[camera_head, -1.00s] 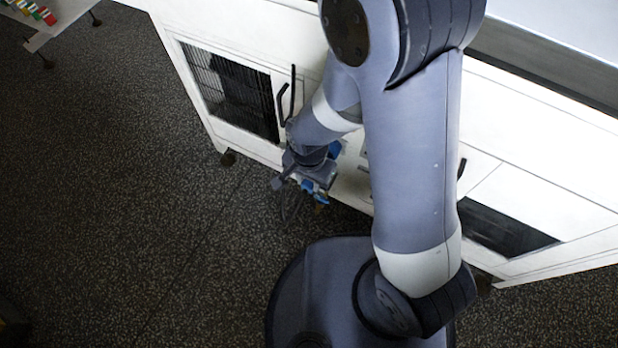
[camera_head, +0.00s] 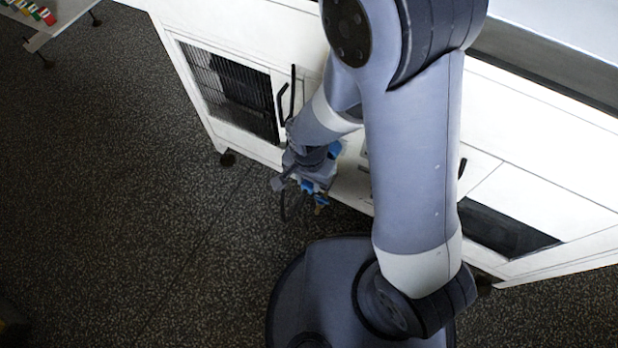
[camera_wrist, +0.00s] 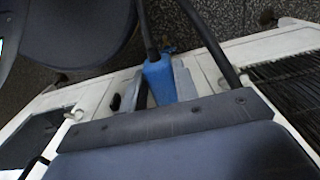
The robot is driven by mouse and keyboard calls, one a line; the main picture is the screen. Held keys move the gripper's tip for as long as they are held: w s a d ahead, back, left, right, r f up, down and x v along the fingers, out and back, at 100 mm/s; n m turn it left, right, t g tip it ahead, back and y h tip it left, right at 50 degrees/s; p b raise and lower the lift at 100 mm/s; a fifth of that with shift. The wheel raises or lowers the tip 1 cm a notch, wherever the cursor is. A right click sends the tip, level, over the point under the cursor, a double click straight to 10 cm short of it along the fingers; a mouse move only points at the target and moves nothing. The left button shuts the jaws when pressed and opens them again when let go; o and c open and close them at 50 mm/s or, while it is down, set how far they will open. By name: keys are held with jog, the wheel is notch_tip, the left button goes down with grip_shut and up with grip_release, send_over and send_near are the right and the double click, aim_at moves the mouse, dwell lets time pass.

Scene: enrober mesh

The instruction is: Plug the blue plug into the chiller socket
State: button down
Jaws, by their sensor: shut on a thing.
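My gripper (camera_head: 308,180) is low beside the front of the white machine, small and partly covered by my own arm in the head view. It is shut on the blue plug (camera_head: 308,187). In the wrist view, the blue plug (camera_wrist: 160,80) sits between the grey fingers, and a black cable runs from it toward the top of the picture. Another blue piece (camera_head: 335,149) shows by the wrist; I cannot tell what it belongs to. I cannot make out the chiller socket.
The white machine (camera_head: 240,133) runs diagonally across the back, with a dark grille (camera_head: 228,90) and black handles (camera_head: 288,95). The dark speckled floor (camera_head: 120,200) is open on the left. A white table (camera_head: 62,18) with small coloured items stands at the top left.

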jog(key=shift+w+d, duration=0.3)
jog(key=shift+w, duration=0.4)
jog(key=shift+w+d, duration=0.25)
jog(key=shift+w, duration=0.5)
jog(key=shift+w+d, duration=0.3)
jog(key=shift+w, duration=0.4)
jog(key=shift+s, duration=0.15)
jog(key=shift+s+a, duration=0.4)
jog(key=shift+s, duration=0.45)
jog(key=shift+s+a, duration=0.35)
jog(key=shift+s, duration=0.45)
jog(key=shift+w+d, duration=0.25)
jog(key=shift+w, duration=0.35)
jog(key=shift+w+d, duration=0.25)
jog(key=shift+w, duration=0.35)
jog(key=shift+w+d, duration=0.25)
jog(key=shift+w, duration=0.35)
dwell(0.7)
jog(key=c, duration=1)
grip_release()
jog(key=shift+r, duration=0.1)
notch_tip(320, 180, up, 11)
jog(key=p, duration=0.2)
jog(key=shift+p, duration=0.4)
